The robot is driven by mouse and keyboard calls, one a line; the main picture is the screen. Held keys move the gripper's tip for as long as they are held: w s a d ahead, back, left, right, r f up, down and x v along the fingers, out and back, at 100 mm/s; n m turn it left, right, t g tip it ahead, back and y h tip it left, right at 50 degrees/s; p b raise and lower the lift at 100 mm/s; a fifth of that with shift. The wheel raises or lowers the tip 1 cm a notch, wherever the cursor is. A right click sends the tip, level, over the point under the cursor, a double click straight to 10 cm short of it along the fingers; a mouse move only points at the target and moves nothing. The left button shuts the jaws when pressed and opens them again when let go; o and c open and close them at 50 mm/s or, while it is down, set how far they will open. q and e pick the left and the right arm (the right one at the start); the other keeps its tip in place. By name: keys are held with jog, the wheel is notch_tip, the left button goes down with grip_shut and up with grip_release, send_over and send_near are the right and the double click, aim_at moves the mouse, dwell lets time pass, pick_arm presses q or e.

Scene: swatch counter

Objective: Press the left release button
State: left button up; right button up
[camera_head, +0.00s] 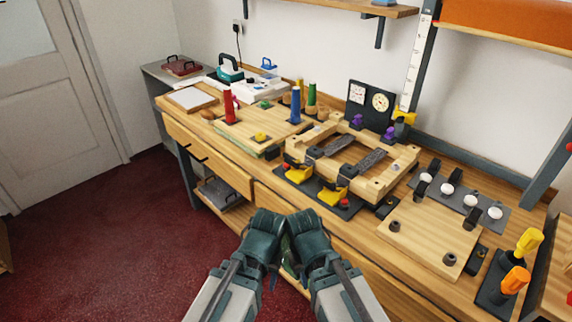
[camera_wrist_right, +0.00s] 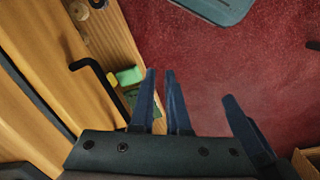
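A light wooden frame (camera_head: 375,180) with dark bars stands on the counter in the head view. Yellow parts (camera_head: 299,174) and (camera_head: 331,196) sit on a dark strip along its front edge, with a small red button (camera_head: 345,203) at the strip's right end. My left gripper (camera_head: 266,216) and right gripper (camera_head: 303,217) are side by side in front of the counter, apart from the frame. In the right wrist view my right gripper (camera_wrist_right: 200,88) has its fingers apart with nothing between them. The left fingers are unclear.
A wooden board (camera_head: 420,238) and orange-handled tool (camera_head: 513,283) stand to the right. Red (camera_head: 229,107) and blue (camera_head: 295,105) cylinders stand to the left. The counter's front edge and a black drawer handle (camera_wrist_right: 96,80) are close to my grippers. Red floor (camera_head: 130,230) is open at left.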

grip_shut()
dwell(0.4)
pick_arm(q)
jog(key=shift+r, duration=0.1)
dwell(0.8)
